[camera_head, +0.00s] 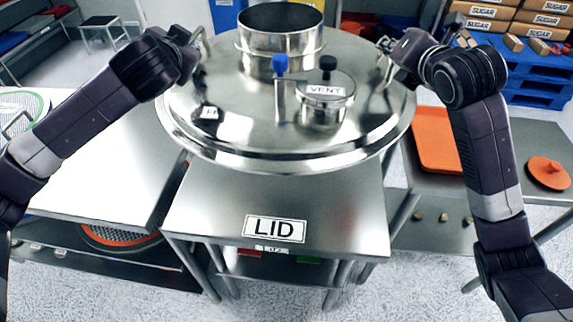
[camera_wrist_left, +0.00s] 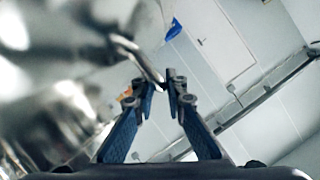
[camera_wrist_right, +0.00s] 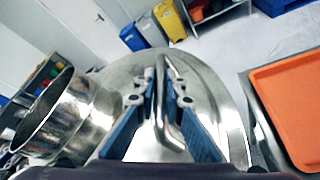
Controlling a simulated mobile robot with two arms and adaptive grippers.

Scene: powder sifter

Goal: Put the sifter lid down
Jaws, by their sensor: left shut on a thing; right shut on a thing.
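The sifter lid (camera_head: 225,130) is a large shiny steel disc with a wide open collar (camera_head: 280,40), a small part marked VENT (camera_head: 325,97) and a handle on each side. It is held above the steel table marked LID (camera_head: 215,205). My left gripper (camera_head: 196,45) is shut on the lid's left handle; its fingers also show in the left wrist view (camera_wrist_left: 161,88). My right gripper (camera_head: 384,55) is shut on the lid's right handle; its fingers close on the bar in the right wrist view (camera_wrist_right: 160,80). The lid hides the back of the table.
A white-topped bench (camera_head: 100,180) stands close on the left. On the right is a grey table with an orange tray (camera_head: 436,140) and an orange round piece (camera_head: 548,172). Sugar boxes (camera_head: 490,12) stand on blue pallets behind. Speckled floor is clear in front.

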